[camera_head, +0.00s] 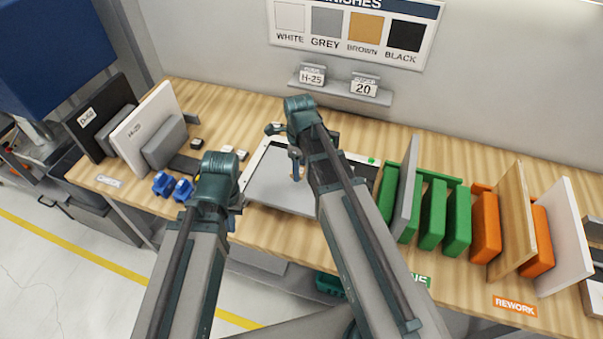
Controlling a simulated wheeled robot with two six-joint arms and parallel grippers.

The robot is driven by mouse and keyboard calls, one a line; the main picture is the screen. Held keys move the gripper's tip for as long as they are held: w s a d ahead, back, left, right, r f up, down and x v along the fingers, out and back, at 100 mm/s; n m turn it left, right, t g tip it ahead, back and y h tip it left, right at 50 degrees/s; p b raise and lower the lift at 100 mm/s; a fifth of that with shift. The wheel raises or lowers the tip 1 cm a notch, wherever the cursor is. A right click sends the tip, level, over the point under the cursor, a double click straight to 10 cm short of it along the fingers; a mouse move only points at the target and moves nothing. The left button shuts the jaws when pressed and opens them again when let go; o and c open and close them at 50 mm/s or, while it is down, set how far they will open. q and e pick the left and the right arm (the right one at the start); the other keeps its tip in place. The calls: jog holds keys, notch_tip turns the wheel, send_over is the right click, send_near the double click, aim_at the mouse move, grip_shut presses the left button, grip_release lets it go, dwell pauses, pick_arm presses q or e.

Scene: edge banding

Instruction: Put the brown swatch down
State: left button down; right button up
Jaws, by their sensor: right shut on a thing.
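My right gripper (295,165) is over the grey board (272,192) in the middle of the bench, pointing down. It is shut on the brown swatch (297,174), of which only a small brown patch shows beside the fingers; the arm hides much of it. I cannot tell whether the swatch touches the board. My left gripper (235,210) is at the left front edge of the board, mostly hidden behind its own wrist, so its jaws cannot be made out.
Small swatches (228,149) lie left of the board, with blue clamps (172,186) nearer the front edge. Panels stand in a rack (145,130) at the left. Green (432,215) and orange (486,228) racks with upright panels fill the right. A finishes chart (350,30) hangs behind.

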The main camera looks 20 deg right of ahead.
aim_at(302, 168)
jog(key=shift+w+d+f+b, duration=0.15)
jog(key=shift+d+f+b, duration=0.05)
jog(key=shift+f+b, duration=0.75)
jog(key=shift+w+d+f+b, duration=0.1)
jog(key=shift+d+f+b, duration=0.1)
jog(key=shift+f+b, duration=0.65)
jog(key=shift+f, duration=0.2)
jog(key=o, duration=1.3)
jog(key=shift+r, duration=0.15)
